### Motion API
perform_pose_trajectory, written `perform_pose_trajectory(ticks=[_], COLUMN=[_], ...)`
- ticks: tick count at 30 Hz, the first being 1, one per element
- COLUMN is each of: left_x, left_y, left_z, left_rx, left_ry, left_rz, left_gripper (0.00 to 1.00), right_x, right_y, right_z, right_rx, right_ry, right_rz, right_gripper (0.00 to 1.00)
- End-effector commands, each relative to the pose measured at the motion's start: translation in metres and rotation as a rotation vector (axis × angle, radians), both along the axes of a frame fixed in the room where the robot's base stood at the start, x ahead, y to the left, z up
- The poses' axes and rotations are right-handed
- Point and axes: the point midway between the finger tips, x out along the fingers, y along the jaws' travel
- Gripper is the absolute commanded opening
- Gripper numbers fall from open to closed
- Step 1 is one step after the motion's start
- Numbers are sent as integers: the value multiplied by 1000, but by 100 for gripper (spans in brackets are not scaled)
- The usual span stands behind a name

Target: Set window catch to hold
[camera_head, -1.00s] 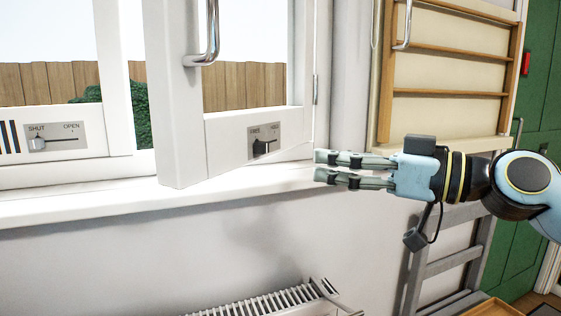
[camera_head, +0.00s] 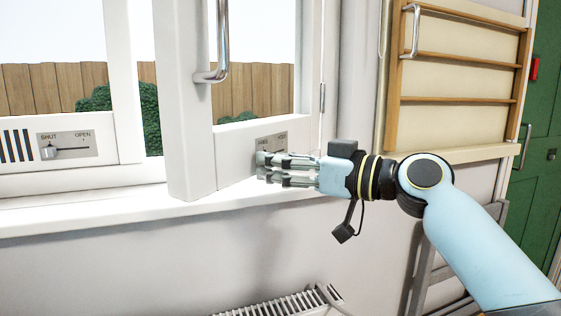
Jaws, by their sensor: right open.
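The window catch is a small grey plate (camera_head: 274,139) on the bottom rail of the opened white sash. Its left label reads FREE; the right label is partly cut off by glare and size. My right gripper (camera_head: 261,167) reaches in from the right, its fingertips in front of the plate's lower left part. The fingers are apart, one above the other. The catch's dark lever is mostly hidden behind the fingertips, so its position and any contact cannot be told. My left gripper is not in view.
A second plate (camera_head: 66,145) marked SHUT and OPEN sits on the fixed frame at left, its knob at the SHUT end. The sash has a chrome handle (camera_head: 222,45). The white sill (camera_head: 110,207) runs below, with a radiator (camera_head: 285,303) underneath. A wooden rack (camera_head: 455,52) hangs at right.

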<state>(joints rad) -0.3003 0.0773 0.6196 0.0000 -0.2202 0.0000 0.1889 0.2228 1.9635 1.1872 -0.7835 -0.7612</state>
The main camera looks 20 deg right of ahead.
Motion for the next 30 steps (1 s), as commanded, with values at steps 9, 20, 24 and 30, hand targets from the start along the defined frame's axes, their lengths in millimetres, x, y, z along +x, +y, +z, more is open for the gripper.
perform_pose_trajectory(ticks=[9,20,24,30], left_x=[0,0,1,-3], left_y=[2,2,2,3], left_z=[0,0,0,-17], left_rx=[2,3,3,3], left_ry=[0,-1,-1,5], left_rz=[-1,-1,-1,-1], left_gripper=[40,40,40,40], right_x=[0,0,0,11], right_y=[0,0,0,-12], right_z=[0,0,0,-6], right_rx=[1,1,1,-3], right_ry=[1,1,1,-1], right_rz=[0,-1,-1,-1], right_gripper=[27,0,0,0])
